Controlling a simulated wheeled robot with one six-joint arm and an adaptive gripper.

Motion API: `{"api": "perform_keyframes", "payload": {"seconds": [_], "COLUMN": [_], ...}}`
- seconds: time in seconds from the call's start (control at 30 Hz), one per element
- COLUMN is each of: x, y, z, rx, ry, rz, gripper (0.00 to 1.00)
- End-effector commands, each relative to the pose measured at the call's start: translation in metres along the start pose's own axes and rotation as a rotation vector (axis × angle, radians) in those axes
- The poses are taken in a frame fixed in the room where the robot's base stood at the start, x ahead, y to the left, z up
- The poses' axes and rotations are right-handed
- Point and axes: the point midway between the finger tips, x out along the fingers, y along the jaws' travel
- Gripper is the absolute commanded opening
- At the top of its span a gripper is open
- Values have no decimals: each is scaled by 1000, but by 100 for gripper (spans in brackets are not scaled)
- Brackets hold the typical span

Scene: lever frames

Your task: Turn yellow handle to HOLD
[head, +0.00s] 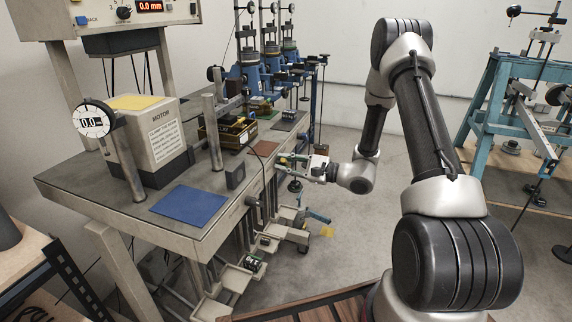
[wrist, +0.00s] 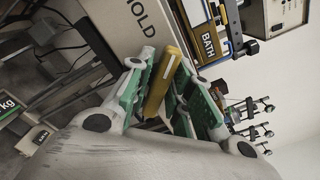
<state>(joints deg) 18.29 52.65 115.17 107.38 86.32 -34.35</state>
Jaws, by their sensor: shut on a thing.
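The yellow handle (wrist: 161,82) is a straight bar between the green-padded fingers of my gripper (wrist: 163,72) in the wrist view. My gripper is shut on it. The word HOLD (wrist: 142,14) is printed on a pale panel just beyond the handle, at the top of the wrist view, and is partly cut off by the frame edge. In the head view my gripper (head: 292,160) is at the right edge of the grey bench. The handle is too small and covered there to make out clearly.
The grey bench (head: 110,207) carries a motor box (head: 165,140) and a blue mat (head: 190,204). Weight hangers (head: 240,278) are below its edge.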

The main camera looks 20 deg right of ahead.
Motion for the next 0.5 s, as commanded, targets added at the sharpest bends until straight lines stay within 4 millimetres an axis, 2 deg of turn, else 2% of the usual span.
{"api": "perform_keyframes", "payload": {"seconds": [0.17, 0.2, 0.27, 0.5], "x": [0, 0, 0, 0], "y": [0, 0, 0, 0], "z": [1, 1, 1, 0], "rx": [0, 0, 1, 1], "ry": [-3, -3, -3, -1], "rz": [-1, -1, -1, 0], "gripper": [0, 23, 34, 36]}}
